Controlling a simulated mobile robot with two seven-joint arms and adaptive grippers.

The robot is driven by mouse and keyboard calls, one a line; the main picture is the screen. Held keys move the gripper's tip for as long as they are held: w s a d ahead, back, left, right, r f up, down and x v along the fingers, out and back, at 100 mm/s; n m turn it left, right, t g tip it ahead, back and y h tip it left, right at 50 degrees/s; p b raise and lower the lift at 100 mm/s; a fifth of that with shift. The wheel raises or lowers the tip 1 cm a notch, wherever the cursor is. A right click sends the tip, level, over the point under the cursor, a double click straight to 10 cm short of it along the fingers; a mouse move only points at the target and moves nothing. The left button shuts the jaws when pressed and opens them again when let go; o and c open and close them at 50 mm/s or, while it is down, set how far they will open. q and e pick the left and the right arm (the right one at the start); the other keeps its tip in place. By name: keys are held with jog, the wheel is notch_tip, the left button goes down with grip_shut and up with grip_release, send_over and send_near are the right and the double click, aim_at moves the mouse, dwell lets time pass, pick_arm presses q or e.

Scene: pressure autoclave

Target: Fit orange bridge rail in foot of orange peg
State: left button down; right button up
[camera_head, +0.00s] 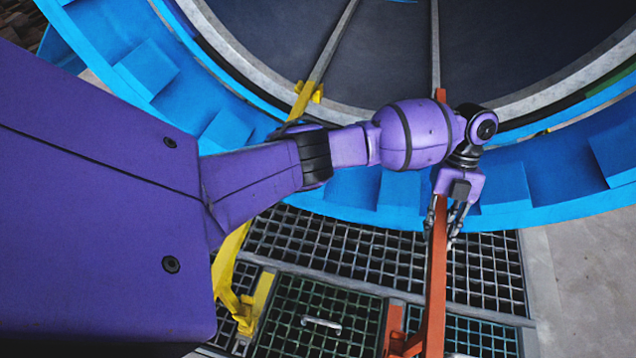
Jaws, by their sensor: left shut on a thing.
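The orange bridge rail (437,275) is a long bar running from the autoclave's mouth down over the floor grating. My left gripper (447,230) points down and is shut on the rail near the lower edge of the blue ring. My purple left forearm and wrist cross in front of the rail and hide part of its upper stretch. An orange piece, seemingly the orange peg (394,322), stands just left of the rail's lower end. I cannot tell whether the rail's end sits in its foot. My right gripper is not in view.
The blue autoclave ring (380,195) surrounds a dark interior with grey rails (435,45). A yellow rail (228,262) and yellow peg (253,303) stand to the left, partly hidden by my arm. Grating with a handle (321,323) covers the floor. Concrete (580,290) at right is clear.

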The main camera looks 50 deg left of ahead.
pick_arm(q)
jog(key=shift+w+d+r, duration=0.1)
jog(key=shift+r, duration=0.4)
jog(key=shift+f, duration=0.2)
jog(key=shift+f+b, duration=0.3)
jog(key=shift+f, duration=0.1)
dwell(1.1)
jog(key=shift+f+b, duration=0.4)
jog(key=shift+f, duration=0.6)
jog(key=shift+r, duration=0.1)
